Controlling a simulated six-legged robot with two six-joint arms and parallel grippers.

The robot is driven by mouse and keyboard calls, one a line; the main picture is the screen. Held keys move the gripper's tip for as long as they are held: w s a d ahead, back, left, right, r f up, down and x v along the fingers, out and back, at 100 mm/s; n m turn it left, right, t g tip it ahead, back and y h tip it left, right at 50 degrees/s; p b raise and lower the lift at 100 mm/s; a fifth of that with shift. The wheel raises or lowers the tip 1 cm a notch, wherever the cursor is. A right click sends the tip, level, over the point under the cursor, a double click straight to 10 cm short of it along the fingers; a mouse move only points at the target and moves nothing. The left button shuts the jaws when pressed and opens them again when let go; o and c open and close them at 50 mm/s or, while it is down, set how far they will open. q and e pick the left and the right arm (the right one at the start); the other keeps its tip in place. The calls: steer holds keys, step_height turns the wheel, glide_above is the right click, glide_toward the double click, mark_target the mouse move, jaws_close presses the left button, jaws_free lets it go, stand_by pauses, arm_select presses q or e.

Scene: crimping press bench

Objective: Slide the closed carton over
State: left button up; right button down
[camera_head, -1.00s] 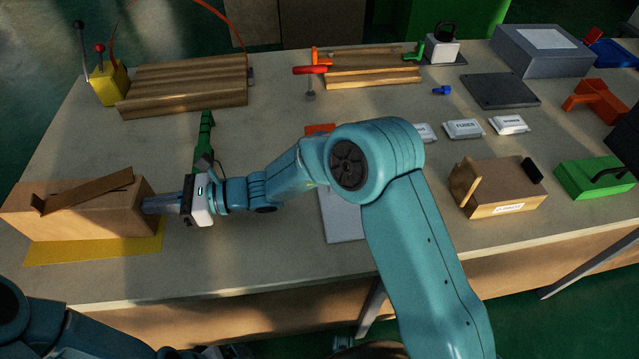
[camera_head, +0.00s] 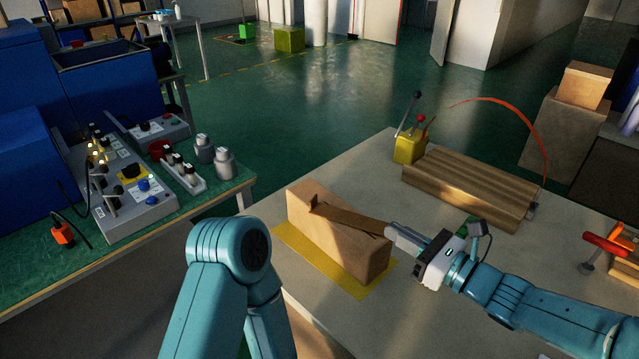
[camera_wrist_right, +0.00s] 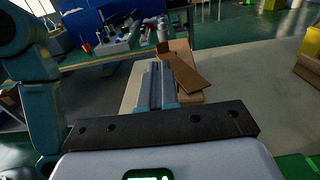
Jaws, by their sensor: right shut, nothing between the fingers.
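The brown carton (camera_head: 330,238) stands on the near table, over a yellow mat (camera_head: 290,242) that shows along its left side and at its near end. A darker cardboard flap strip (camera_head: 350,218) lies along its top, with a small upturned end at the left. My right gripper (camera_head: 392,231) is shut and empty at the carton's right side near its top. Whether the fingertips touch the carton is unclear. In the right wrist view the shut fingers (camera_wrist_right: 153,85) point at the carton (camera_wrist_right: 188,92). My left gripper is out of view; only its arm shows.
A ridged brown wooden block (camera_head: 470,185) and a yellow lever box (camera_head: 409,146) stand at the back of the table. A red clamp (camera_head: 603,245) is at the right. Left, across a gap, is a bench with a control panel (camera_head: 135,190).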

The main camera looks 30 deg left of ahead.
steer(key=x, duration=1.9)
steer(key=shift+f, duration=0.1)
steer(key=shift+w+a+p, duration=0.15)
steer(key=shift+a+p, duration=0.25)
steer(key=shift+a, duration=0.3)
steer(key=shift+w+a, duration=0.15)
steer(key=shift+a, duration=0.15)
